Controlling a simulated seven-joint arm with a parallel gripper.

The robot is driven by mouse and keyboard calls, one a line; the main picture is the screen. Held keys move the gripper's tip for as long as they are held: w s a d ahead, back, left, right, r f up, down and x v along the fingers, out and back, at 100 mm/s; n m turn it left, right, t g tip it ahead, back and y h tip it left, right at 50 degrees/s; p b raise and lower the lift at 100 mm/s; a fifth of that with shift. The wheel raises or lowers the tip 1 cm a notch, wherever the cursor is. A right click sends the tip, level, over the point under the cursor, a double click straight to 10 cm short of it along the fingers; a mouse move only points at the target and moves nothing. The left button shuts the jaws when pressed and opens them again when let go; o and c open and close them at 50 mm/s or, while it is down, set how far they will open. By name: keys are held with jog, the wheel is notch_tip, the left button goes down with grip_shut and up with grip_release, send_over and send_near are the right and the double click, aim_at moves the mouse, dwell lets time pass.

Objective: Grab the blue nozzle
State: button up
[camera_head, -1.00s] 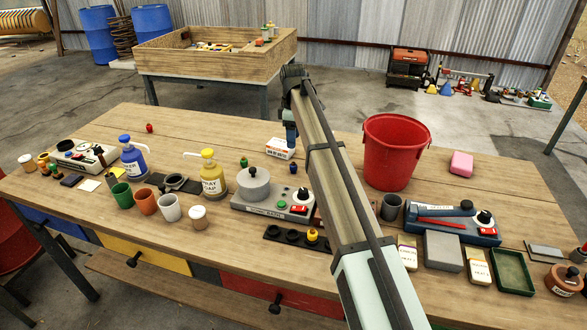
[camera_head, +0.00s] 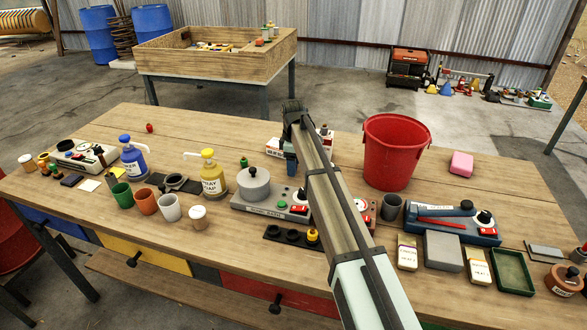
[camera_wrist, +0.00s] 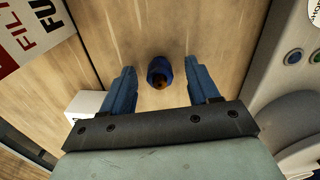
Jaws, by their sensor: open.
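The blue nozzle (camera_wrist: 159,72) stands on the wooden tabletop in the wrist view, with a dark brownish opening or centre facing me. My gripper (camera_wrist: 160,84) is open, with one blue finger to the left of the nozzle and one to the right. Clear gaps show on both sides, so neither finger touches it. How far the fingertips are above the table is hard to tell. In the head view my gripper (camera_head: 291,166) is low over the middle of the bench, and the nozzle is hidden behind it and my arm.
A red bucket (camera_head: 390,155) stands right of my arm. Bare wood surrounds the nozzle.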

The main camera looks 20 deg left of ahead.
jog(key=shift+c, duration=0.4)
grip_shut()
